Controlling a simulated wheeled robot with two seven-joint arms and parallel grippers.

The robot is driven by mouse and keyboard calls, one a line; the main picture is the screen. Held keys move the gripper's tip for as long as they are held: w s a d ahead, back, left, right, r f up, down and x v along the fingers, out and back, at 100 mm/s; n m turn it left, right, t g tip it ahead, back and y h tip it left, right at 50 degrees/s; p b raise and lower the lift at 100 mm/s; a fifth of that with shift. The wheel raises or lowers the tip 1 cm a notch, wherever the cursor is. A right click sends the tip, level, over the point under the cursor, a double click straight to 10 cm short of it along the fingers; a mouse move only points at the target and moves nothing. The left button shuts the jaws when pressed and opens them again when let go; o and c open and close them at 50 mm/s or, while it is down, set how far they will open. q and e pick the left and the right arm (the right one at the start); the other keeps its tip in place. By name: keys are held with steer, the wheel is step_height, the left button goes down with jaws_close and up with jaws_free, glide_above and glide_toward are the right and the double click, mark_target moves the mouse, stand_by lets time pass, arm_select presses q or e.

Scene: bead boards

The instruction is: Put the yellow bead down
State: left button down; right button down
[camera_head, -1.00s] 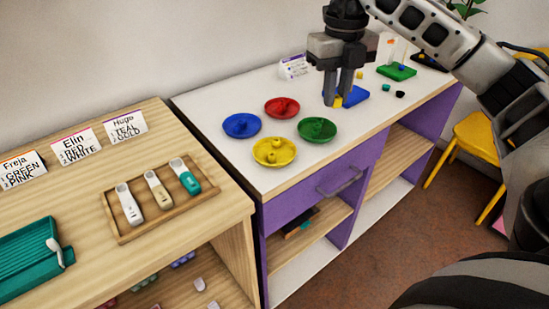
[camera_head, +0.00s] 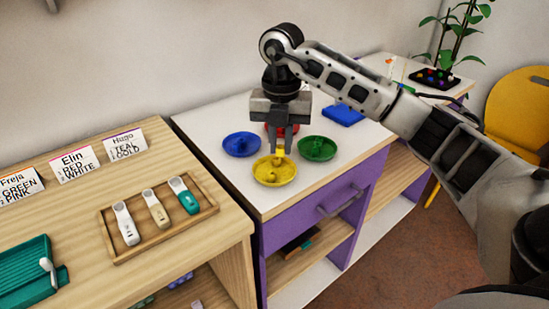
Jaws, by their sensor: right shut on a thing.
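My right gripper (camera_head: 278,150) is shut on the yellow bead (camera_head: 279,151), which shows as a small yellow patch between the fingertips. The gripper points down over the yellow dish (camera_head: 264,179) on the white tabletop. The bead is over the back part of this dish; I cannot tell whether it touches anything in it. Small yellow shapes show inside the dish. My left gripper is not in view.
A blue dish (camera_head: 233,149) is left of the gripper and a green dish (camera_head: 326,155) right of it. A red dish (camera_head: 294,129) is partly hidden behind the fingers. A blue board (camera_head: 342,114) lies farther back. A wooden tray (camera_head: 128,250) with scoop-like tools is on the left cabinet.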

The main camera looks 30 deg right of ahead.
mark_target(275, 161)
steer(key=shift+w+a+f, duration=0.2)
steer(key=shift+a+f, duration=0.1)
steer(key=shift+f, duration=0.15)
steer(key=f, duration=0.3)
steer(key=shift+w+a+f, duration=0.1)
steer(key=shift+a+f, duration=0.1)
steer(key=shift+f, duration=0.15)
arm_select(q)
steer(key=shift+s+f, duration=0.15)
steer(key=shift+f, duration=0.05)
arm_select(e)
steer(key=shift+f, duration=0.35)
steer(key=c, duration=1.4)
jaws_free()
steer(key=shift+r, duration=0.1)
steer(key=shift+o, duration=0.2)
